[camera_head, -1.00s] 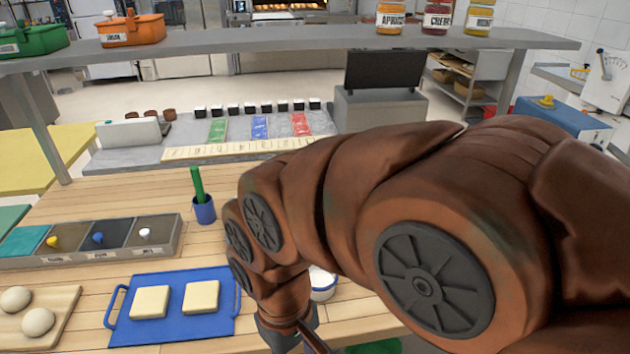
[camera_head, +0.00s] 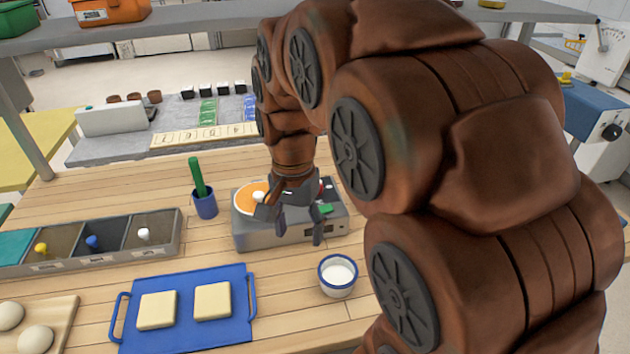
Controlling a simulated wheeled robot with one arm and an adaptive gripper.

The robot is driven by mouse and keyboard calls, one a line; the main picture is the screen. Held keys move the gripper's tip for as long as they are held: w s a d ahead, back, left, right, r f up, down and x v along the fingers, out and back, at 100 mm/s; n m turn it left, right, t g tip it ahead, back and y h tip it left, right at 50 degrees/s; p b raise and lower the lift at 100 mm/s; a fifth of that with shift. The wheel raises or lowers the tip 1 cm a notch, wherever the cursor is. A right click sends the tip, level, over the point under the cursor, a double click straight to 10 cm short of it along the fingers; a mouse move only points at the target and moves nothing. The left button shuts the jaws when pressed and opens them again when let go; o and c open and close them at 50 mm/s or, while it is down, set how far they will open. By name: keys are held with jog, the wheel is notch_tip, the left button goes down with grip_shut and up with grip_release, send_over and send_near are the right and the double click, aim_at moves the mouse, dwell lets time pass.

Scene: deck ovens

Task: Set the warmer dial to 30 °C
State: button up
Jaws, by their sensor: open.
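The warmer (camera_head: 272,240) is a grey box on the wooden table. An orange round face (camera_head: 243,199) with a white knob (camera_head: 259,196) shows on its top left; this looks like the dial, and its scale and setting are too small to read. A green part (camera_head: 325,208) and a bit of red show on its right. My gripper (camera_head: 299,230) points down over the front middle of the warmer, right of the white knob, its fingers apart and empty. It hides part of the warmer's top. I cannot tell whether it touches the warmer.
A white bowl with a blue rim (camera_head: 324,287) stands in front of the warmer. A blue cup (camera_head: 206,208) with a green stick stands to its left. A blue tray (camera_head: 184,329) with two pale slabs lies front left, beside a compartment bin (camera_head: 100,262). An overhead shelf (camera_head: 190,23) crosses the back.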

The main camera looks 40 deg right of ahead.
jog(key=w+d+m, duration=0.4)
jog(key=w+d, duration=0.1)
jog(key=w+d+m, duration=0.5)
jog(key=w+d+r+m, duration=0.1)
jog(key=w+d+m, duration=0.3)
jog(key=w, duration=0.1)
jog(key=shift+w+d+m+t, duration=0.2)
jog(key=shift+d+m+t, duration=0.1)
jog(key=shift+d+t, duration=0.1)
jog(key=shift+f+p, duration=1.15)
jog(key=shift+f, duration=2.65)
jog(key=c, duration=1.2)
